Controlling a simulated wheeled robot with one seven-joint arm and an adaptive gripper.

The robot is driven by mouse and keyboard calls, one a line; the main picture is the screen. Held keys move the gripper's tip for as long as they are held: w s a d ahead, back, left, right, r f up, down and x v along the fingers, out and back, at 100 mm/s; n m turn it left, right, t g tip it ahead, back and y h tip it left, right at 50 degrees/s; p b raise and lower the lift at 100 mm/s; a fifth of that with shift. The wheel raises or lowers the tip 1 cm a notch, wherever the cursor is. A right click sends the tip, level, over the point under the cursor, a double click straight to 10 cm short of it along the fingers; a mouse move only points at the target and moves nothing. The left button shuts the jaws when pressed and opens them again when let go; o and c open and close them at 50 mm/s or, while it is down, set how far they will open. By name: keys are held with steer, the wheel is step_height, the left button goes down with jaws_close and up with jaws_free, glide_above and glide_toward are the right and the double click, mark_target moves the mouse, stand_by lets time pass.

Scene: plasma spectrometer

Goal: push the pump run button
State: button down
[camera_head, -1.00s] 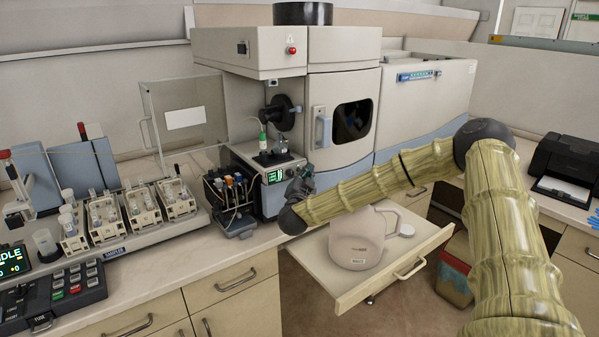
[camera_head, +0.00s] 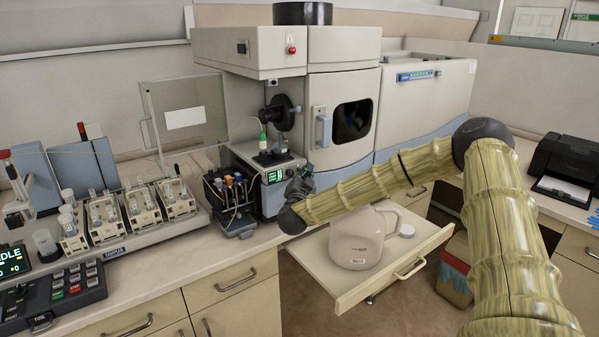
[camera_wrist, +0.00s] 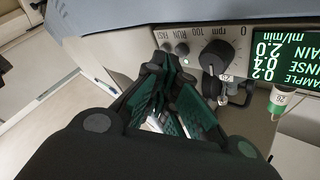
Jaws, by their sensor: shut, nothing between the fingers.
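The pump unit (camera_head: 272,176) has a lit green display and stands on the bench below the spectrometer. In the wrist view its front panel appears upside down, with a round RUN button (camera_wrist: 181,49), a FAST button (camera_wrist: 166,46) beside it and a black rpm knob (camera_wrist: 213,57). My gripper (camera_wrist: 166,72) is shut and empty. Its fingertips are just below the two buttons in the wrist view; I cannot tell if they touch the panel. In the head view my gripper (camera_head: 299,184) is in front of the pump's right side and hides the buttons.
A rack of bottles (camera_head: 231,200) stands left of the pump. An open drawer (camera_head: 345,285) holding a pale jug (camera_head: 357,240) is below my arm. The sampler trays (camera_head: 105,222) are on the left bench.

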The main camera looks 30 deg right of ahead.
steer(key=shift+w, duration=0.45)
stand_by(0.5)
steer(key=shift+s, duration=0.55)
steer(key=s+p, duration=0.1)
steer(key=s, duration=0.5)
steer(key=shift+d, duration=0.2)
stand_by(0.4)
